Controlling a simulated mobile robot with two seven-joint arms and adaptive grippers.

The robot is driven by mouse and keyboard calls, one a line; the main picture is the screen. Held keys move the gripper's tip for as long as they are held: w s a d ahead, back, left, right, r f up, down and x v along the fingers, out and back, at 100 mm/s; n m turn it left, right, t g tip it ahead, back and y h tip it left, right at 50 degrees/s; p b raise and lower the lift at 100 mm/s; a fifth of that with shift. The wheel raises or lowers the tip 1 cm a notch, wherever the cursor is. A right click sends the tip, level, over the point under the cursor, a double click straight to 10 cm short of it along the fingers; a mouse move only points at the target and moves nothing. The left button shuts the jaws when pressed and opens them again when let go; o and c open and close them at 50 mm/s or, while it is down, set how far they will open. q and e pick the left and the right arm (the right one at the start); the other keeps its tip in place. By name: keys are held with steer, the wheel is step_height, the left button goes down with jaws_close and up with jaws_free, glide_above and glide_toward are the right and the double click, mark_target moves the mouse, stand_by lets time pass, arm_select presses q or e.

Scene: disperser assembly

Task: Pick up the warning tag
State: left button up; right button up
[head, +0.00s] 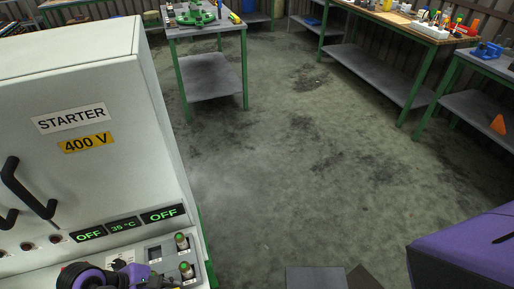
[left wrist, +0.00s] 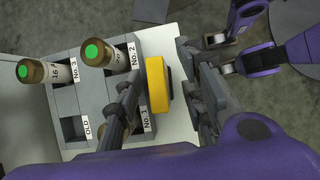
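In the left wrist view a plain yellow block-like piece (left wrist: 158,86) sits at the right edge of a grey rack (left wrist: 92,100). It may be the warning tag seen from above; no writing shows on it. My left gripper (left wrist: 160,70) is open, with one finger left of the yellow piece over the rack and the other to its right. A gap shows on the right side; I cannot tell whether the left finger touches. In the head view part of my left arm (head: 88,276) is low at the cabinet.
The rack holds brown cylinders with green ends (left wrist: 95,53), close to the left finger. A white cabinet (head: 75,75) marked STARTER and 400 V has black handles (head: 28,190). Workbenches (head: 210,75) stand beyond; the floor (head: 300,150) between is clear.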

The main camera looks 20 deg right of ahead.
arm_select(q)
jaws_close()
steer(key=shift+r, duration=0.15)
